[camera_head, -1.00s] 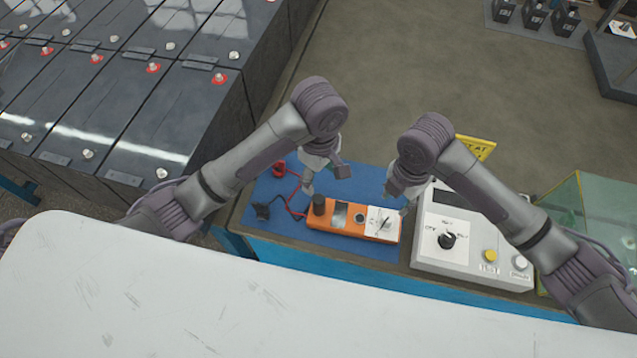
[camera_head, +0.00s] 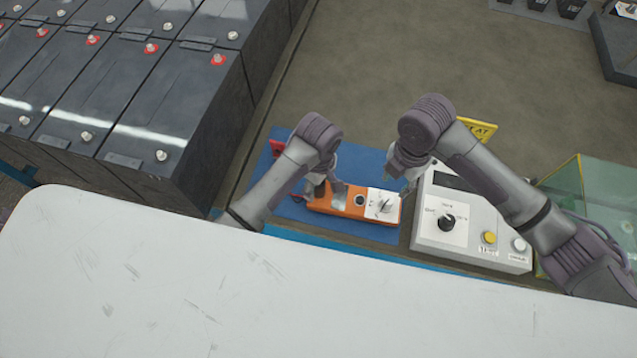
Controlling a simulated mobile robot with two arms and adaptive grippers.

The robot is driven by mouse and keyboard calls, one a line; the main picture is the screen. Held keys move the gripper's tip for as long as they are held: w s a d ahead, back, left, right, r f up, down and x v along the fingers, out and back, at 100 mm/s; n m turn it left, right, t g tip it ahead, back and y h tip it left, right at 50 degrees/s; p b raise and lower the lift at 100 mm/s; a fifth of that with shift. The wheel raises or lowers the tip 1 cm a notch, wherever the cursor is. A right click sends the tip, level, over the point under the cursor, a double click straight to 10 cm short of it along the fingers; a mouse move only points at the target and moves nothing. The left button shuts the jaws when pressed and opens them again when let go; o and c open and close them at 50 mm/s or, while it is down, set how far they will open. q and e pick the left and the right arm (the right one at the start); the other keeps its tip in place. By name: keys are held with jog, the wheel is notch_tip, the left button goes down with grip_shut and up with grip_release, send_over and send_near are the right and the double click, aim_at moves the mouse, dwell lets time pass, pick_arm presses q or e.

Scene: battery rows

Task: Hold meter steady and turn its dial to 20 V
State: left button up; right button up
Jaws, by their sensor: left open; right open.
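The orange meter (camera_head: 350,209) lies on a blue mat (camera_head: 370,162) on the bench. Its dial (camera_head: 385,206) sits on a white plate at the meter's right end; the setting it points to is too small to read. My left gripper (camera_head: 326,188) is open at the meter's left end, with its fingers hiding part of it. I cannot tell whether they touch it. My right gripper (camera_head: 397,176) is open and empty, above and behind the dial, apart from it.
A white-grey box (camera_head: 430,236) with a black knob and a yellow button stands right of the meter. A yellow sign (camera_head: 478,128) and a glass case (camera_head: 567,190) are beyond it. Battery rows (camera_head: 190,105) fill the left. A white panel (camera_head: 220,290) covers the foreground.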

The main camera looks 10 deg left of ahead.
aim_at(388, 200)
pick_arm(q)
jog(key=shift+f, duration=0.3)
grip_shut()
dwell(1.0)
pick_arm(e)
jog(key=o, duration=0.3)
jog(key=shift+r, duration=0.2)
notch_tip(388, 200, down, 11)
jog(key=shift+s+a+f, duration=0.1)
